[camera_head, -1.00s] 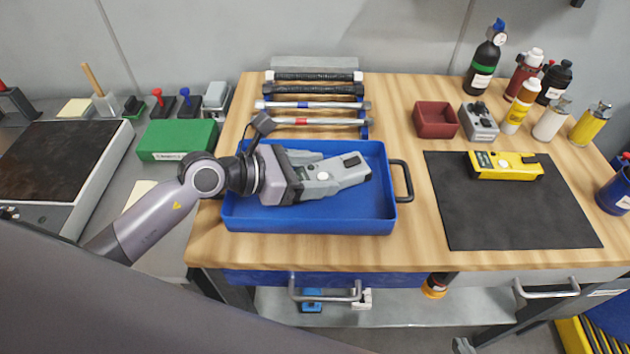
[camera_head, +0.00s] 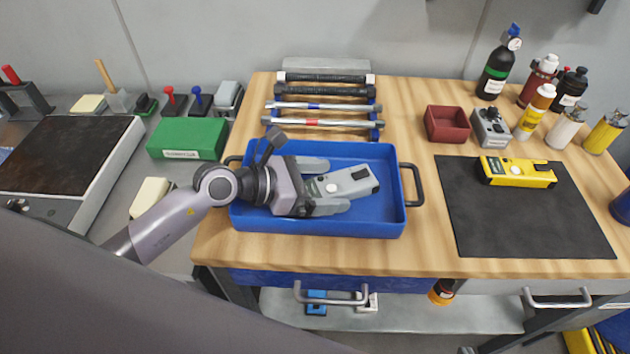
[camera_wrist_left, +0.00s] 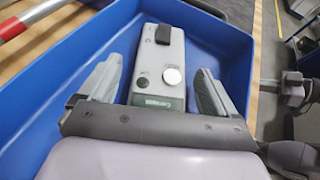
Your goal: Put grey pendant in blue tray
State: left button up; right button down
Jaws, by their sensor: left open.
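The grey pendant (camera_head: 349,184) lies inside the blue tray (camera_head: 386,221), with its black part toward the tray's right side. In the left wrist view the pendant (camera_wrist_left: 159,67) sits between the two spread fingers, with a gap on each side, and the blue tray (camera_wrist_left: 62,62) surrounds it. My left gripper (camera_head: 338,186) is open and low in the tray around the near end of the pendant. It also shows in the left wrist view (camera_wrist_left: 156,88). My right gripper is not in view.
A yellow device (camera_head: 517,172) lies on a black mat (camera_head: 520,222) to the right. A dark red bin (camera_head: 447,124) and a grey control box (camera_head: 491,128) stand behind it, near several bottles. A rack of bars (camera_head: 322,106) is behind the tray. A green box (camera_head: 187,139) is left.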

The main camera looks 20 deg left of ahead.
pick_arm(q)
jog(key=b+v, duration=0.1)
jog(key=v, duration=1)
jog(key=shift+s+a+r, duration=0.3)
jog(key=shift+a, duration=0.1)
